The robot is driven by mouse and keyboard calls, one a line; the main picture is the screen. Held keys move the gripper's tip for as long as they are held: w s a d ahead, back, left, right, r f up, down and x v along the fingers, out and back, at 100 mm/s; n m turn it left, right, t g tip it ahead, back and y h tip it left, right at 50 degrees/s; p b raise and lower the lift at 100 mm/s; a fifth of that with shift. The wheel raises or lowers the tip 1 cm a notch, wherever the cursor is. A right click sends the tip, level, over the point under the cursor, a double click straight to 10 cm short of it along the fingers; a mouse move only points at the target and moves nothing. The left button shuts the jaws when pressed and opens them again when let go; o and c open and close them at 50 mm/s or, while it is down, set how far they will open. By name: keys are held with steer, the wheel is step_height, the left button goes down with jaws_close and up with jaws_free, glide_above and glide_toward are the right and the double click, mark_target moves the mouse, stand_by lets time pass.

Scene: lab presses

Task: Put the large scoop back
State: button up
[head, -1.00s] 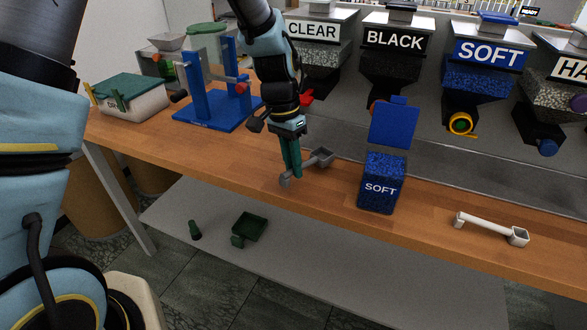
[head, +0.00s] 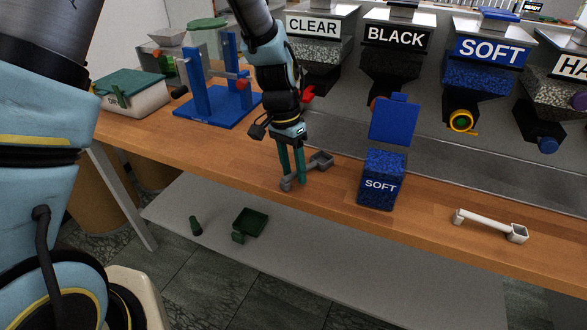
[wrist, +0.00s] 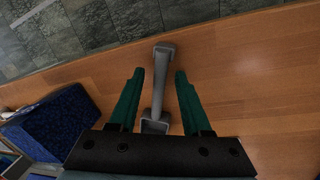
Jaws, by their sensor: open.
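A grey scoop (head: 322,160) lies on the wooden bench, with its square cup toward the back right. My gripper (head: 293,182) is open and low over its handle. In the wrist view the handle of the grey scoop (wrist: 159,90) runs between the two green fingers of my gripper (wrist: 159,73), with a gap on each side. A white scoop (head: 490,226) lies on the bench at the right. A green scoop (head: 250,223) lies on the lower shelf. No label tells which scoop is the large one.
A blue SOFT container (head: 382,182) with its lid up stands right of my gripper. A blue press stand (head: 217,108) and a green-lidded box (head: 133,95) are at the left. Labelled hoppers (head: 487,65) line the back. A small green object (head: 195,226) is on the lower shelf (head: 330,262).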

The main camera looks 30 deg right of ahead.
step_height(320, 180, up, 12)
steer(key=w+b, duration=0.2)
steer(key=b, duration=0.1)
steer(key=w+a+f+n+t, duration=0.1)
steer(key=w+a+n, duration=0.3)
steer(key=a, duration=0.6)
steer(key=w+a+n+t, duration=0.1)
steer(key=w+a+n, duration=0.3)
steer(key=a, duration=0.5)
steer(key=s+a+f+n+t, duration=0.1)
steer(key=a+n, duration=0.5)
steer(key=a, duration=1.2)
steer(key=shift+s+a+f+n+t, duration=0.2)
steer(key=shift+s+f+n+t, duration=0.15)
steer(key=shift+s+f, duration=0.25)
steer(key=shift+w, duration=0.1)
